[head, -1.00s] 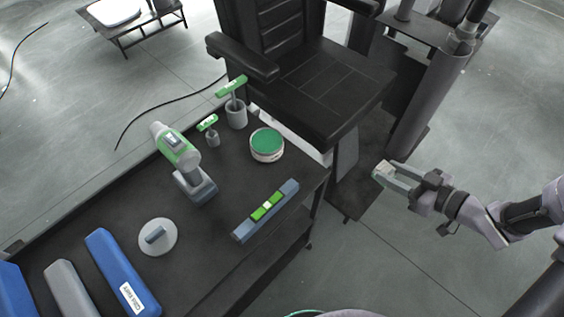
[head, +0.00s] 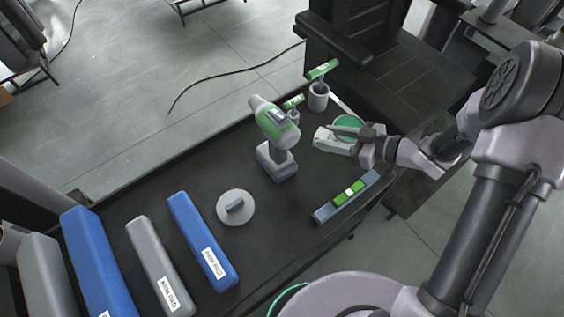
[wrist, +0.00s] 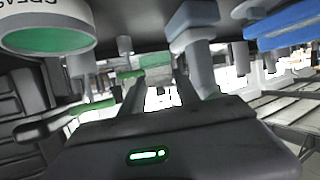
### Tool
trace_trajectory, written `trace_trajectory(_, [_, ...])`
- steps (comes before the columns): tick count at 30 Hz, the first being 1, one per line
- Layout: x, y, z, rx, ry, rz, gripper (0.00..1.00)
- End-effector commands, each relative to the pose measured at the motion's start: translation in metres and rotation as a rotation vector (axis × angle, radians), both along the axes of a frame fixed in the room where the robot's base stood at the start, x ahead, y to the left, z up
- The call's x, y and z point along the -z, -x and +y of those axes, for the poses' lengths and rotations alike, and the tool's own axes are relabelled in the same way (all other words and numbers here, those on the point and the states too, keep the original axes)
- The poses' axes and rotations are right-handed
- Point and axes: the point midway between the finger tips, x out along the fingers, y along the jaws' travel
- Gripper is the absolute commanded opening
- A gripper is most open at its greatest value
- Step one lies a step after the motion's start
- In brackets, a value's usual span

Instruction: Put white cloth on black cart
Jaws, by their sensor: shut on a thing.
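The white cloth (head: 334,141) is a small pale bundle at the tip of my gripper (head: 352,144) in the head view. My gripper is shut on it and holds it over the right back part of the black cart (head: 285,225), in front of the green-topped tin. Whether the cloth touches the cart top cannot be told. In the wrist view my two fingers (wrist: 160,100) reach forward with a whitish patch between them, and the cloth's outline is unclear.
A green-and-grey drill (head: 276,125) stands left of the cloth. A green-topped tin (head: 348,124) is partly hidden by my gripper. A level (head: 346,195) lies near the front edge. A grey disc (head: 236,207) and long blue and grey boxes are further left. A black chair (head: 390,75) stands behind.

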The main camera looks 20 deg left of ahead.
Motion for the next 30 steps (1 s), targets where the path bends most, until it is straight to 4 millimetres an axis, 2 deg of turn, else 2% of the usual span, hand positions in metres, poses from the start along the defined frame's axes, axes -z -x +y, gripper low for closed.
trace_trajectory(1, [0.02, 0.001, 0.0, 0.0, 0.0, 0.005, 0.05])
trace_trajectory(3, [0.038, 0.001, 0.0, 0.0, 0.0, 0.005, 0.05])
trace_trajectory(8, [0.061, 0.0, 0.0, 0.001, 0.0, 0.003, 0.05])
trace_trajectory(13, [0.093, 0.001, 0.0, 0.0, 0.0, 0.003, 0.05])
trace_trajectory(23, [0.095, 0.0, 0.0, 0.0, 0.0, 0.001, 0.05])
trace_trajectory(24, [0.095, 0.0, 0.0, 0.0, 0.0, 0.001, 0.4])
trace_trajectory(27, [0.095, 0.0, 0.0, 0.0, 0.0, 0.001, 0.59])
trace_trajectory(30, [0.095, 0.0, 0.0, 0.0, 0.0, 0.001, 0.59])
